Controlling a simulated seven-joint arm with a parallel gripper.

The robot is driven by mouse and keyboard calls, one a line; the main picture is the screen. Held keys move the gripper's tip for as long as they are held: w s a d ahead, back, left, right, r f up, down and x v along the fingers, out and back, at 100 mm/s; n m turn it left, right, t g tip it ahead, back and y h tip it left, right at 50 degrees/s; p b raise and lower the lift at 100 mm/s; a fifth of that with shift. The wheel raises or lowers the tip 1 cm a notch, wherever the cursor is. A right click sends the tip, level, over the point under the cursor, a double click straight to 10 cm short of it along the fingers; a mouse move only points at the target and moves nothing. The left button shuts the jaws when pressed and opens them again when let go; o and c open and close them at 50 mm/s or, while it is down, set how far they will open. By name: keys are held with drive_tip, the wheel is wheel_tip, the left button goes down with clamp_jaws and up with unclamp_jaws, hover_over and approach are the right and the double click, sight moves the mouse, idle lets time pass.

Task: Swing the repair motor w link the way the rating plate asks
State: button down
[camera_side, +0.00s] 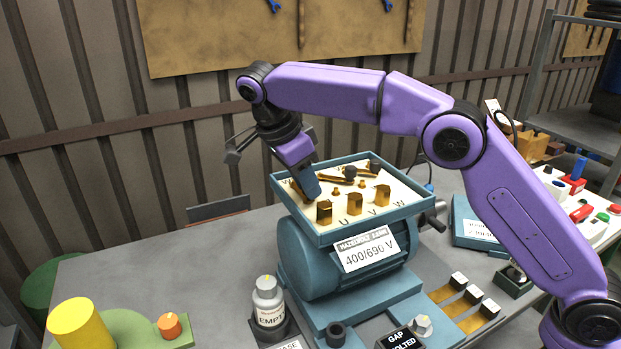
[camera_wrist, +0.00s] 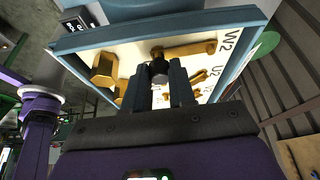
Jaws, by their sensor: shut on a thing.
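The blue repair motor (camera_side: 335,262) carries an open terminal box (camera_side: 283,208) with a pale board lettered U, V, W. Its rating plate (camera_side: 364,249) reads 400/690 V. My gripper (camera_side: 312,194) reaches into the left part of the box. In the wrist view my gripper (camera_wrist: 163,90) is closed around a dark knob (camera_wrist: 158,74) at one end of a brass link (camera_wrist: 188,49), which lies near the W2 letters. Further brass links (camera_wrist: 202,76) show near U2. Brass hex posts (camera_side: 354,200) stand along the front. The fingers hide the held knob in the side view.
A white bottle labelled EMPTY (camera_side: 268,299) stands in front of the motor. White-ended brass pieces (camera_side: 467,301) lie at the right front, beside a GAP BOLTED block (camera_side: 402,339). A blue box (camera_side: 474,228) stands right of the motor. The left tabletop is mostly clear.

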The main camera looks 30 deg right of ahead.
drive_tip(key=shift+a+r+m, duration=0.1)
drive_tip(key=shift+a+m, duration=0.05)
drive_tip(key=shift+m, duration=0.25)
drive_tip(key=c, duration=0.9)
unclamp_jaws()
drive_tip(key=shift+r, duration=1.45)
drive_tip(key=shift+s+d+r, duration=1.15)
drive_tip(key=shift+s+r, duration=0.5)
drive_tip(key=shift+s, duration=0.4)
drive_tip(key=shift+s+d+r, duration=1.1)
drive_tip(key=shift+s+r, duration=0.6)
drive_tip(key=shift+s, duration=0.35)
drive_tip(key=shift+s+d+r, duration=1.15)
drive_tip(key=shift+s+r, duration=0.5)
drive_tip(key=shift+s, duration=0.4)
